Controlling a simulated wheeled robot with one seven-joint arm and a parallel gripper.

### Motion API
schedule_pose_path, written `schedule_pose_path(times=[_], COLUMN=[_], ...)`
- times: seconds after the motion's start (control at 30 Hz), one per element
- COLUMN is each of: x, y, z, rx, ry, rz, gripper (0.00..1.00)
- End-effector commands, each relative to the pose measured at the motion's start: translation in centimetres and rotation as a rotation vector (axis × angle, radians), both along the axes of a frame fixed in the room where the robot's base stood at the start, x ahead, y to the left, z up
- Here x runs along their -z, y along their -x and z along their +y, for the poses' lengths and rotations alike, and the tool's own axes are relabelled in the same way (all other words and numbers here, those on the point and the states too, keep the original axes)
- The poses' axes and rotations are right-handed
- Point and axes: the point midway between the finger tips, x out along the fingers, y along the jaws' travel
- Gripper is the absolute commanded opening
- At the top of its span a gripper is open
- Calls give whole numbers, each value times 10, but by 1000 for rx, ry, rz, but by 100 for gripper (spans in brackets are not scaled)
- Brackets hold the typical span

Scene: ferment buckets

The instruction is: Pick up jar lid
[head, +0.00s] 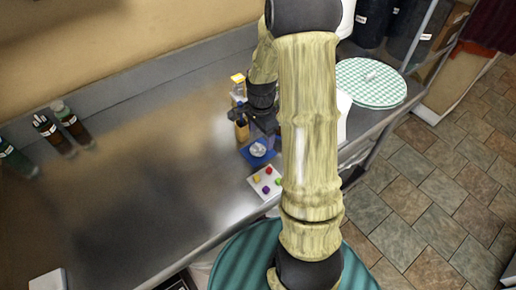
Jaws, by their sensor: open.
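A small round pale grey-white piece, which looks like the jar lid (258,149), lies on a blue square mat (246,158) on the metal counter. My gripper (259,130) is open, just behind and above the lid in the head view, apart from it as far as I can tell. The fingertips are small and dark, so their exact height over the lid is unclear. My arm hides part of the counter to the right of the mat.
A white tray (265,183) with several coloured pieces lies in front of the mat. Dark bottles (72,124) stand at far left. A checked round top (371,83) is at right. The counter's left middle is clear.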

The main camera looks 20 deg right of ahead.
Motion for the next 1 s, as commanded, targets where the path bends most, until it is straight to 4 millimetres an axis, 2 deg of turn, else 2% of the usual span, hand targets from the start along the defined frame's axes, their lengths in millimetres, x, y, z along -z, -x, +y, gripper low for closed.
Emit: schedule_pose_path(times=[0.13,0.57,0.9,1.0], x=[12,18,58,63], y=[0,0,-4,-4], z=[0,2,8,7], rx=[1,-1,1,1], ry=[-1,-1,-1,0], rz=[0,2,2,0], gripper=[76,76,76,76])
